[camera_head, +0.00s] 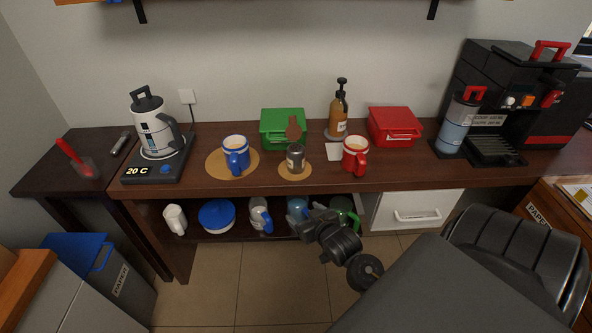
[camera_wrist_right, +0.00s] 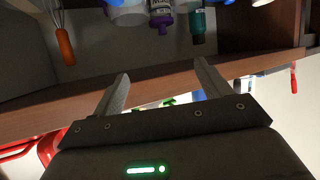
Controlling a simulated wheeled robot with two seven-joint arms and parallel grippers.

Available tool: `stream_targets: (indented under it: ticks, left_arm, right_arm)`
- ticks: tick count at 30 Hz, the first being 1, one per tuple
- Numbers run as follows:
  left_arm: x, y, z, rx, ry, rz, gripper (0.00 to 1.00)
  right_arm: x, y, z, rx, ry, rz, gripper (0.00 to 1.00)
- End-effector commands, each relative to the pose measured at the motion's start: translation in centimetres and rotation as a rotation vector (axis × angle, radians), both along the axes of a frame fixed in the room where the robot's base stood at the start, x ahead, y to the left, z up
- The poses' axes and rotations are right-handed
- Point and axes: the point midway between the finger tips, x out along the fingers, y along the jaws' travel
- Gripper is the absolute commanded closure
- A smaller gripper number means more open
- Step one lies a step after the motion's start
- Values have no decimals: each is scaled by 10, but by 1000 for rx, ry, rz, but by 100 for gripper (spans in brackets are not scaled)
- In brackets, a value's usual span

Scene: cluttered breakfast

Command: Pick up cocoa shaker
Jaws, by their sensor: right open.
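The cocoa shaker appears to be the small metallic cylinder with a dark top (camera_head: 295,158). It stands upright on a round cork coaster (camera_head: 294,174) on the counter, between the blue mug and the red mug. My right gripper (camera_head: 300,219) is in front of the counter, below its top edge and apart from the shaker. In the right wrist view its two fingers (camera_wrist_right: 160,90) are spread with nothing between them. I cannot make out the shaker in the wrist view. My left gripper is not in view.
A blue mug (camera_head: 236,155) stands left of the shaker and a red mug (camera_head: 355,157) right of it. Green (camera_head: 276,127) and red (camera_head: 394,125) boxes stand behind, with a pump bottle (camera_head: 339,112) between. Several mugs stand on the lower shelf.

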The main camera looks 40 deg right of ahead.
Motion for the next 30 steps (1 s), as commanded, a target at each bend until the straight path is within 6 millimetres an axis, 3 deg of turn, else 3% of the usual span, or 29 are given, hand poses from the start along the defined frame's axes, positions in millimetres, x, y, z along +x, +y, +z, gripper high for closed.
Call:
stream_targets:
  ticks: [3, 6, 12, 22, 30]
  left_arm:
    - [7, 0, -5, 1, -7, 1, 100]
    - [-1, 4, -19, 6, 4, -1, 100]
    - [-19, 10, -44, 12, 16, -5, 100]
    - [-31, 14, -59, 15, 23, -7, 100]
    - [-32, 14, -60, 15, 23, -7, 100]
  right_arm:
    - [1, -5, 37, -5, -98, -11, 24]
    - [10, -18, 70, -15, -205, -31, 24]
    - [23, -38, 96, -29, -332, -55, 24]
    - [33, -50, 111, -36, -409, -65, 24]
    - [71, -60, 111, -38, -409, -64, 24]
